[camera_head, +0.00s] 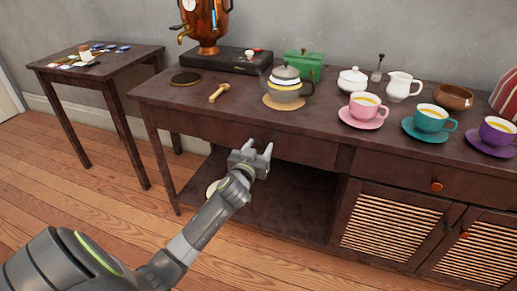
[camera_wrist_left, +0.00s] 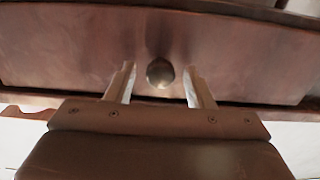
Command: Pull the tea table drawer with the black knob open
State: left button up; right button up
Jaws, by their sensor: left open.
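The dark wood tea table (camera_head: 160,88) stands along the wall. Its left drawer (camera_head: 310,148) looks shut in the head view, its front level with the table's frame. My left gripper (camera_head: 259,147) is in front of this drawer, open and empty. In the left wrist view the drawer front (camera_wrist_left: 70,45) fills the upper part, with a dark round knob (camera_wrist_left: 160,73) at its lower middle. The knob sits between the two open fingers, with a gap on each side. In the head view the knob is hidden by my gripper. My right gripper is not in view.
A teapot (camera_head: 286,88) stands on a round mat above the drawer. Pink (camera_head: 365,105), teal (camera_head: 431,123) and purple (camera_head: 497,135) cups stand to the right. Another drawer there has an orange knob (camera_head: 437,186). The lower shelf (camera_head: 285,205) is below my gripper. A side table (camera_head: 120,62) stands left.

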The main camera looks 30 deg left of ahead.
pick_arm(q)
grip_shut()
dwell(0.3)
